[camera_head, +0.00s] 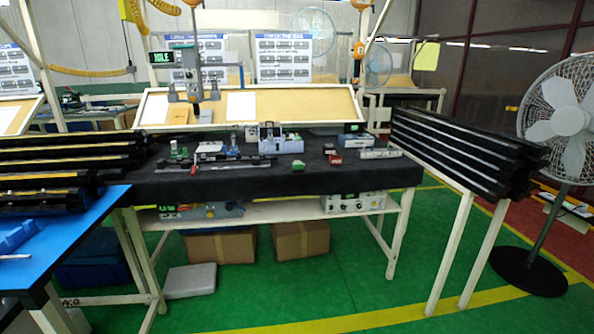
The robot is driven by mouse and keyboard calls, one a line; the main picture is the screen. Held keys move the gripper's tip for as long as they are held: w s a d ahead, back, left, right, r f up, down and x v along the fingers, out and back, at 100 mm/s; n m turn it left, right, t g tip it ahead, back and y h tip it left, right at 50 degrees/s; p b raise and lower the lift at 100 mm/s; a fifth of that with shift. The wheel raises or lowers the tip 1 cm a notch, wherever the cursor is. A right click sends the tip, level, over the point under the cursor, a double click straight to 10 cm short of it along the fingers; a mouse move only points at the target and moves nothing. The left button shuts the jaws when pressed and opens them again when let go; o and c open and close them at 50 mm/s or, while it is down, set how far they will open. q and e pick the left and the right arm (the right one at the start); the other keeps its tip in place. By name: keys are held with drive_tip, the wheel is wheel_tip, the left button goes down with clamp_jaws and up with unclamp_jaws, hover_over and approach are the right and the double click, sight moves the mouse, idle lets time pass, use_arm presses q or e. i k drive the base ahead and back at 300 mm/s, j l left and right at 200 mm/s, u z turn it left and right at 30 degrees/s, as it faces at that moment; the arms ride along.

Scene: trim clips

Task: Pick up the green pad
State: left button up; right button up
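A small green block-like piece (298,165), which looks like the green pad, lies near the front edge of the black-covered workbench (345,181), right of the middle. It is small in the view, so its exact shape is hard to tell. Other green parts (178,152) stand on a fixture at the left of the bench. Neither of my grippers is in view.
A red part (335,158) and a blue box (356,140) lie right of the green piece. A grey-blue device (281,146) stands behind it. Black rail stacks flank the bench, left (60,160) and right (460,155). A fan (562,115) stands at far right. Green floor in front is open.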

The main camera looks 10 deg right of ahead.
sight(296, 167)
drive_tip(key=i+z, duration=0.25)
drive_tip(key=z, duration=0.25)
drive_tip(key=i+z, duration=0.3)
drive_tip(key=z, duration=0.15)
